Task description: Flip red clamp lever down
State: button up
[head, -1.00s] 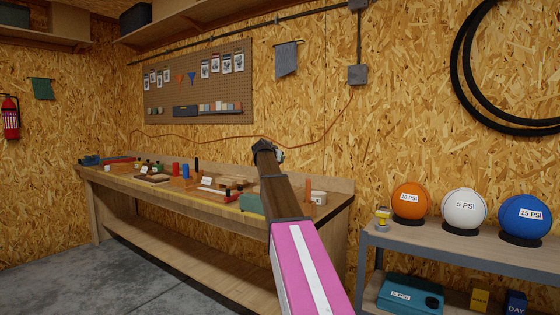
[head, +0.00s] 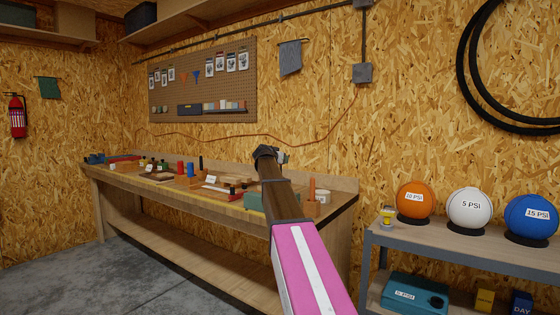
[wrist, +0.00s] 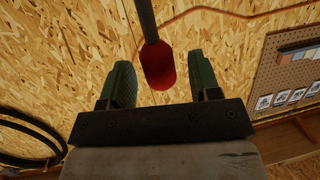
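The red clamp lever (wrist: 158,66) shows in the wrist view as a rounded red grip on a dark grey rod that runs out of the top edge. It sits between the two green fingers of my gripper (wrist: 158,62), with wall visible on both sides of it. The fingers are apart and do not appear closed on it. In the head view my gripper (head: 268,152) is above the right part of the bench (head: 225,209), seen from behind along my arm. The lever and its clamp cannot be made out there; my arm hides part of the bench.
Small tools and blocks stand along the bench, including a red cylinder (head: 180,168) and a green box (head: 256,201). A shelf unit (head: 450,247) at right carries an orange ball (head: 414,200), a white ball (head: 468,209) and a blue ball (head: 531,214). Floor at left is clear.

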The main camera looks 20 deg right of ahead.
jog(key=v, duration=1)
jog(key=shift+s+a+r, duration=0.2)
jog(key=shift+s+a, duration=0.05)
jog(key=shift+s, duration=0.05)
